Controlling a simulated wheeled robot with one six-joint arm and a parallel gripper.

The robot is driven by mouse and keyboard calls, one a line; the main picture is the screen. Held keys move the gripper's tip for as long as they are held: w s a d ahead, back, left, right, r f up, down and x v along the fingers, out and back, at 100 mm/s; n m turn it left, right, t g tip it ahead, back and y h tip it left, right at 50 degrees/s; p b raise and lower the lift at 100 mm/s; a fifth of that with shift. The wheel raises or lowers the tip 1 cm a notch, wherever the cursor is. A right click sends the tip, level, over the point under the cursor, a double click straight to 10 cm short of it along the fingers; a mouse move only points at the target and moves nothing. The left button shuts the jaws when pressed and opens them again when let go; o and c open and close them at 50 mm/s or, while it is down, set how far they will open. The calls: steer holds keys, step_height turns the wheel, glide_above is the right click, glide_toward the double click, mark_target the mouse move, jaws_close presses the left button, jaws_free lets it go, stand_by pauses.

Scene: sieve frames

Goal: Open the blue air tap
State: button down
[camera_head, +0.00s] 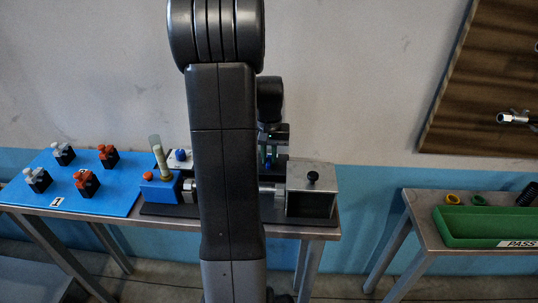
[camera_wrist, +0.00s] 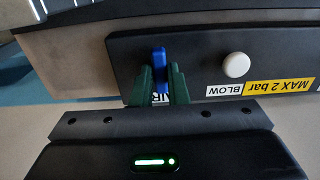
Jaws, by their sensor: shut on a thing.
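The blue air tap (camera_wrist: 158,58) is a small blue lever on a dark panel (camera_wrist: 200,45) in the wrist view. Its lever points roughly up and down in that picture. My gripper (camera_wrist: 161,75) has its two green fingers closed on either side of the tap's lower part. Part of a label behind the fingers is hidden. In the head view my gripper (camera_head: 273,152) is beyond my arm, and small blue spots show by its fingers. My arm hides much of the bench there.
A white button (camera_wrist: 236,65) marked BLOW and a yellow MAX 2 bar label (camera_wrist: 279,86) are beside the tap. A blue board (camera_head: 110,205) with several small valves lies at left. A metal block (camera_head: 312,178) stands right of my arm. A green tray (camera_head: 490,240) is on another table.

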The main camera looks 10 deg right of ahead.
mark_target(269, 159)
stand_by(0.3)
steer(key=c, duration=1.4)
jaws_free()
steer(key=shift+c, duration=0.2)
steer(key=shift+r, duration=0.1)
step_height(269, 159, up, 14)
steer(key=shift+f, duration=0.25)
step_height(269, 159, down, 14)
steer(key=shift+r, duration=0.15)
